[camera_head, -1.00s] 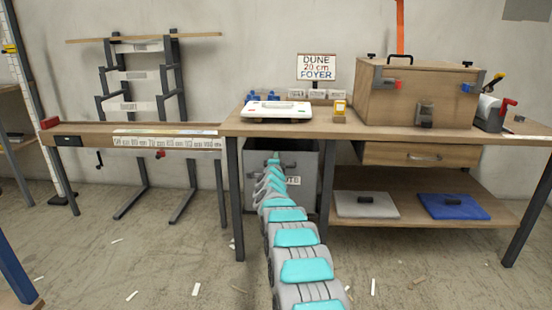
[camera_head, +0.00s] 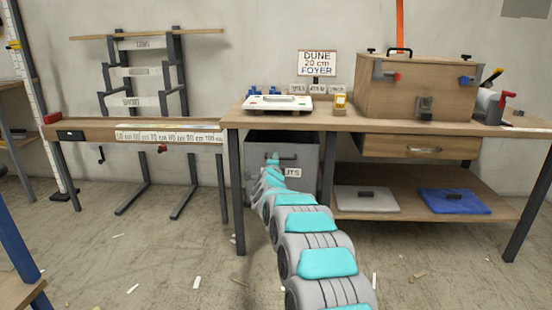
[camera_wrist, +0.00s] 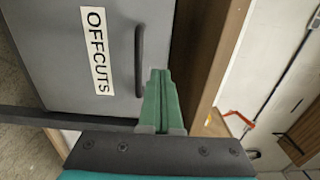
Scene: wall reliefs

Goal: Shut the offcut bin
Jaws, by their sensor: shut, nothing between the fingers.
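The offcut bin (camera_head: 308,158) is a dark grey box under the left end of the long workbench. Its white label is partly covered by my arm. In the wrist view, the bin's grey front (camera_wrist: 60,50) fills the left side, with an OFFCUTS label and a dark bar handle (camera_wrist: 139,62). My gripper (camera_wrist: 160,74) is shut and empty, its green fingers close to the handle's end and the bin front. I cannot tell whether they touch. My arm hides part of the front in the head view, and how far the bin stands open is unclear.
The workbench's wooden edge (camera_wrist: 212,50) runs close beside my fingers. Its leg (camera_head: 236,190) stands left of the bin. A lower shelf with a grey pad (camera_head: 366,200) and a blue pad (camera_head: 454,202) is to the right. Scraps litter the open floor.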

